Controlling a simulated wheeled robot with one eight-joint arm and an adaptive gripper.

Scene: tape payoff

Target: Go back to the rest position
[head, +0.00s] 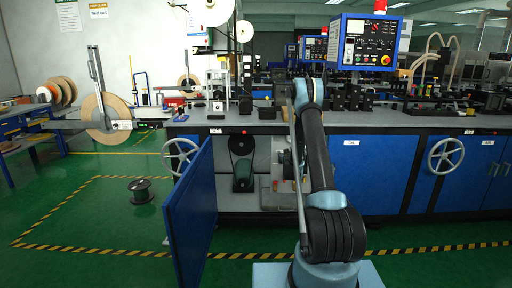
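My arm rises from its base at the lower middle of the head view, stands upright in front of the bench and bends at a joint near bench height. My gripper cannot be made out; the part of the arm beyond that joint is hidden. A tape payoff reel, a large tan disc (105,119), is mounted on an arm at the left end of the bench. A dark spool (140,191) lies on the green floor at the left.
A blue cabinet door (191,218) stands open left of my arm, showing a motor and pulley (242,162) inside. The long machine bench (400,122) spans ahead, with handwheels (445,155) and a control panel (367,43). Floor inside the striped tape at left is mostly clear.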

